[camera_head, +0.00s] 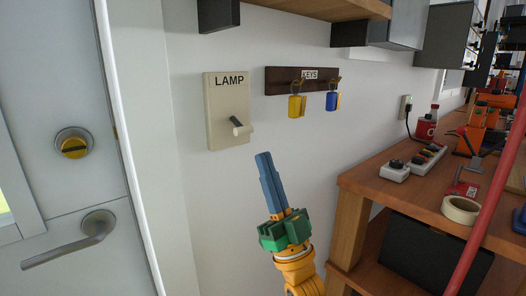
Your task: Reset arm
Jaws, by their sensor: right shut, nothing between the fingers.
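My right gripper (269,176) comes up from the bottom centre on a yellow and green wrist, with its blue fingers closed together and nothing between them. It points up and slightly left, in front of the white wall. The cream lamp switch plate (222,110), marked LAMP, is on the wall up and left of the fingertips. Its lever (242,128) sticks out toward the right. The fingertips appear apart from the lever in the picture. My left gripper is out of view.
A dark key rack (278,84) with a yellow key tag (296,107) and a blue key tag (332,101) hangs on the wall. A wooden workbench (402,190) with a tape roll (460,210) and tools stands right. A white door with a handle (82,240) is left.

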